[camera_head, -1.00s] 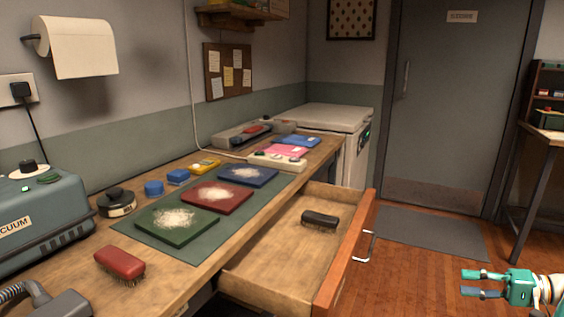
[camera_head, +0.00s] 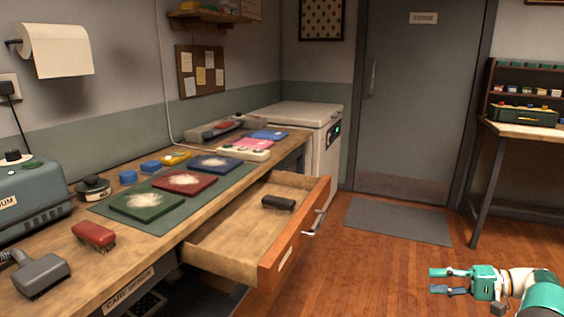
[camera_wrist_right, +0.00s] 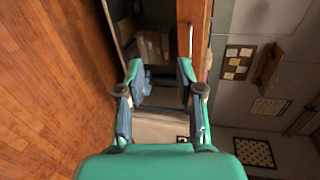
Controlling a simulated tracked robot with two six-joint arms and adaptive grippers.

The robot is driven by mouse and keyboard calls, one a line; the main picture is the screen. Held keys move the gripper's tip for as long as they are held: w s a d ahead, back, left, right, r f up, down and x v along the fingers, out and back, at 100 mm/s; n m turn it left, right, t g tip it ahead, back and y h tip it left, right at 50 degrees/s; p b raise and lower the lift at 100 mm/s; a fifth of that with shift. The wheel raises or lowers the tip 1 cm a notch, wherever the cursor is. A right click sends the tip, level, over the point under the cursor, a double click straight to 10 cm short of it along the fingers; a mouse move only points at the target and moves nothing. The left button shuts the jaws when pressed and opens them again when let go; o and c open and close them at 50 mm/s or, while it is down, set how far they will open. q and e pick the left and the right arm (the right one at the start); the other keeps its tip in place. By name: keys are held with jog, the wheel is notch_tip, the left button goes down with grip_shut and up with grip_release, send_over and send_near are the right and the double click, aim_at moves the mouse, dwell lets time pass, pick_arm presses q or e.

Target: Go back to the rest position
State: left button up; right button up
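My right gripper (camera_head: 450,281) is at the lower right of the head view, over the wooden floor and apart from the bench and drawer. In the right wrist view its two fingers (camera_wrist_right: 160,85) are spread with nothing between them. My left gripper is not in the head view. The open drawer (camera_head: 268,254) sticks out of the workbench and holds a black brush (camera_head: 278,202). A red brush (camera_head: 94,235) lies on the bench. Green (camera_head: 146,209), red (camera_head: 186,187) and blue (camera_head: 217,166) squares with pale fluff lie on a dark green mat (camera_head: 112,215).
A vacuum unit (camera_head: 32,200) and its grey nozzle (camera_head: 42,275) are at the left of the bench. A white chest (camera_head: 318,150) stands at the far end. A side table (camera_head: 520,130) with a rack is at the right. The floor (camera_head: 380,270) between is clear.

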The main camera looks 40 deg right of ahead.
jog(key=w+a+f+m+g, duration=0.1)
jog(key=w+a+f+g, duration=0.2)
jog(key=w+a+f, duration=0.65)
jog(key=w+a+f+m+g, duration=0.1)
jog(key=w+a+f+g, duration=0.35)
jog(key=f, duration=0.75)
jog(key=a+f+n+g, duration=0.2)
jog(key=a+f, duration=0.3)
jog(key=a, duration=0.5)
jog(key=a+f+n+g, duration=0.1)
jog(key=a+f+g, duration=0.1)
jog(key=a+f, duration=0.5)
jog(key=s+a+r+n+h, duration=0.1)
jog(key=s+a+n, duration=0.25)
jog(key=a, duration=0.55)
jog(key=s+a+n+g+h, duration=0.1)
jog(key=s+a+n, duration=0.25)
jog(key=a, duration=0.45)
jog(key=s+a+r+n+h, duration=0.1)
jog(key=s+a+n, duration=0.25)
jog(key=a, duration=0.55)
notch_tip(320, 180, up, 24)
jog(key=d+p, duration=0.1)
jog(key=p, duration=2.4)
jog(key=shift+r, duration=0.25)
